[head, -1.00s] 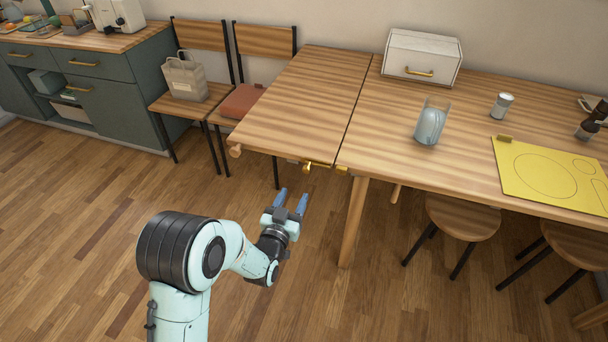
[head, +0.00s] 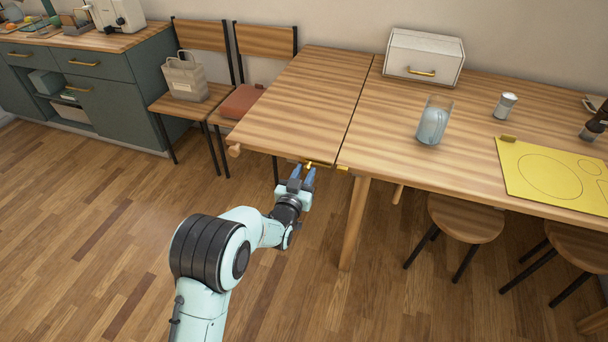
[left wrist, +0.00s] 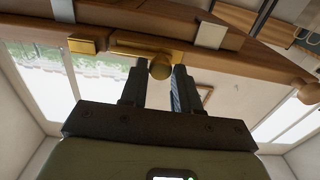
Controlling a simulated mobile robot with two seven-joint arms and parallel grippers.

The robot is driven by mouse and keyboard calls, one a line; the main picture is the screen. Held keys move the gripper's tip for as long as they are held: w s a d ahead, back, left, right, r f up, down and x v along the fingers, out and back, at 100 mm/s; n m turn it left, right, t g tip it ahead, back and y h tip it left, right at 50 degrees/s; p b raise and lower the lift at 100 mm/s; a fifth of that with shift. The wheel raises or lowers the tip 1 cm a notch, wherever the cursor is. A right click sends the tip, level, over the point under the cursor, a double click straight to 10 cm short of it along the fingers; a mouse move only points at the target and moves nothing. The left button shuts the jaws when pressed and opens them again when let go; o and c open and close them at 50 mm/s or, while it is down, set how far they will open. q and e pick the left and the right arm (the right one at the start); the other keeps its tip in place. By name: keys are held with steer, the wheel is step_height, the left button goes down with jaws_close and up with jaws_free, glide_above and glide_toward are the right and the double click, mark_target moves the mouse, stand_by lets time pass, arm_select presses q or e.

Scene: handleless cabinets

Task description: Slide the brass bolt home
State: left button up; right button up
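The brass bolt (head: 318,164) is on the front edge of the hinged-looking table leaf, beside the seam. In the left wrist view the bolt (left wrist: 135,43) has a round brass knob (left wrist: 160,69). A separate brass keeper (head: 343,169) is on the main table's edge; the left wrist view shows a gap between this keeper (left wrist: 82,46) and the bolt. My left gripper (head: 303,173) is at the bolt, open; in the left wrist view the knob appears between its two fingertips (left wrist: 156,76). Whether either finger touches the knob cannot be told. My right gripper is out of view.
A wooden peg (head: 234,151) sticks out at the leaf's left corner. A metal plate (left wrist: 210,33) sits beside the bolt. A table leg (head: 354,220) stands right of my gripper. Stools (head: 466,220) are under the table; the floor in front is clear.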

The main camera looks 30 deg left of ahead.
mark_target(323, 166)
arm_select(q)
jaws_close()
steer(key=shift+w+d, duration=0.25)
steer(key=shift+d, duration=0.75)
steer(key=shift+w+d, duration=0.25)
steer(key=shift+d, duration=0.75)
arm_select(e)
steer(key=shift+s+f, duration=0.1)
arm_select(q)
steer(key=o, duration=0.5)
jaws_free()
steer(key=shift+d, duration=0.1)
steer(key=shift+o, duration=0.2)
steer(key=p+v, duration=0.2)
steer(key=v, duration=1.1)
steer(key=shift+s, duration=0.2)
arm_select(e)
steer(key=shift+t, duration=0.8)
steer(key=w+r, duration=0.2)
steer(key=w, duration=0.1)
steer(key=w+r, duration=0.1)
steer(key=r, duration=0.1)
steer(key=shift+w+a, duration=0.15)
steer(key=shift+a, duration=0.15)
